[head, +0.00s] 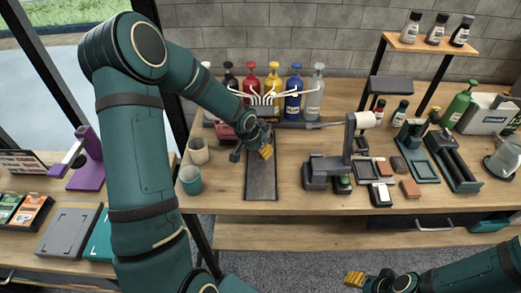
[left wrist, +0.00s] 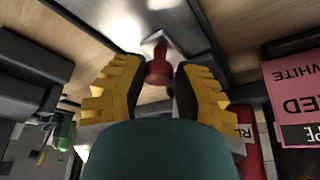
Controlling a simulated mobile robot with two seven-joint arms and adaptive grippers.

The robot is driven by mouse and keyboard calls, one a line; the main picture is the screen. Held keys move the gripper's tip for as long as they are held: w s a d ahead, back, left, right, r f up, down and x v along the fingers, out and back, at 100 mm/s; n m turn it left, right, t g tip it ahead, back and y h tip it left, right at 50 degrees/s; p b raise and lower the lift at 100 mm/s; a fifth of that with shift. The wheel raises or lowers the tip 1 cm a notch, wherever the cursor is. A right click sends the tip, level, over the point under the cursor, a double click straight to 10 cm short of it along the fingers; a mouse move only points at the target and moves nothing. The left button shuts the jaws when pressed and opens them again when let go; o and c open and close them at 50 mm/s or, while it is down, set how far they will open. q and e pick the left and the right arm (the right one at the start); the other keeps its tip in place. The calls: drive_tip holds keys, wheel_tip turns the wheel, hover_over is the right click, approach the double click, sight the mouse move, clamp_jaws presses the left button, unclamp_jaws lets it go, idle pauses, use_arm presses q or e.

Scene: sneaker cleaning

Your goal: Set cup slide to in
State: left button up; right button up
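A long dark flat track (head: 261,182), which looks like the cup slide, runs toward the table's front edge below a row of colored pump bottles. My left gripper (head: 266,151) is over its far end. The fingers are apart, with narrow gaps beside the knob. In the head view the knob is hidden by the gripper. My right gripper (head: 355,279) is low in front of the table, and its opening does not show clearly.
A beige cup (head: 197,150) and a teal cup (head: 190,181) stand left of the track. A grey device with an upright post (head: 347,145) stands to its right. Pump bottles, such as the yellow one (head: 273,83), line the back. A pink labelled panel (left wrist: 292,95) is close on the right in the wrist view.

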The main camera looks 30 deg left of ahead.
use_arm(q)
drive_tip(key=o, duration=0.3)
drive_tip(key=shift+w+a+f, duration=0.1)
drive_tip(key=shift+a, duration=0.05)
drive_tip(key=v, duration=1.2)
